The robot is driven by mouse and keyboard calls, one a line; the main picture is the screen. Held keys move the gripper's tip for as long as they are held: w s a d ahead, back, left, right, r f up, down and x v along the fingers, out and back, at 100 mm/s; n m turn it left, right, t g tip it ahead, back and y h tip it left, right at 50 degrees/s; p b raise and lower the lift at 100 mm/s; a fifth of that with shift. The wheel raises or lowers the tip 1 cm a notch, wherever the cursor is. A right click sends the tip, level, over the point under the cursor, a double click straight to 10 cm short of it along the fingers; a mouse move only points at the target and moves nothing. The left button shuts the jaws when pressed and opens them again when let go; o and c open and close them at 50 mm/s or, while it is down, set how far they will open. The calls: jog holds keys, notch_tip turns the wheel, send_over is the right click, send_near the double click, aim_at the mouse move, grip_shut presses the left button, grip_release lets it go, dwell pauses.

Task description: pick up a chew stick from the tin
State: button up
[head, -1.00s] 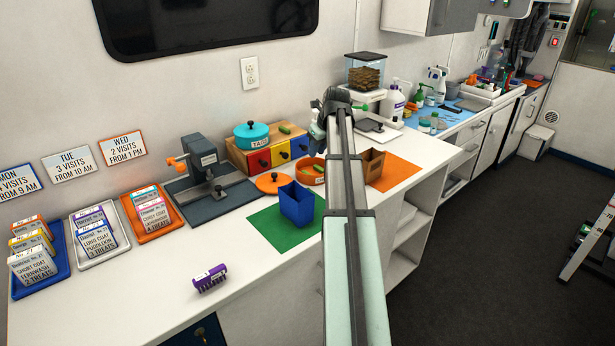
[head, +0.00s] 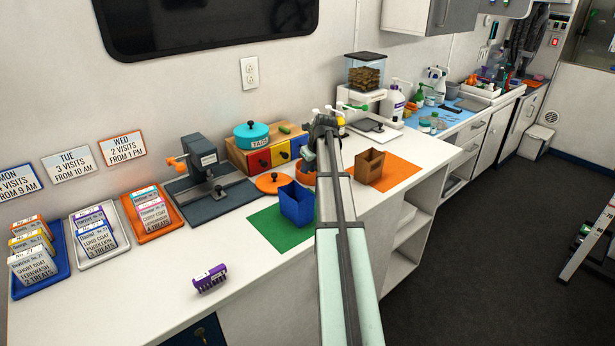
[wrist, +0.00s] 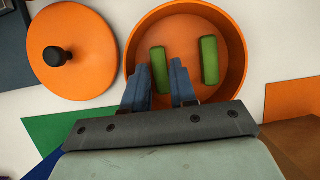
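The round orange tin (wrist: 236,52) lies below my gripper in the wrist view, with two green chew sticks inside. The left chew stick (wrist: 159,69) lies ahead of the gap between my fingers; the right chew stick (wrist: 209,60) lies outside the right finger. My gripper (wrist: 160,88) is open and empty, its blue fingers over the near part of the tin. I cannot tell how high the fingertips are above the sticks. In the head view my arm hides most of the tin (head: 307,180).
The orange lid (wrist: 72,52) with a dark knob lies left of the tin. A blue box (head: 297,204) stands on a green mat and a brown box (head: 370,167) on an orange mat. A drawer chest (head: 262,158) stands behind the tin.

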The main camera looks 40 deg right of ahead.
jog(key=shift+w+f, duration=0.25)
jog(key=shift+f, duration=0.4)
grip_shut()
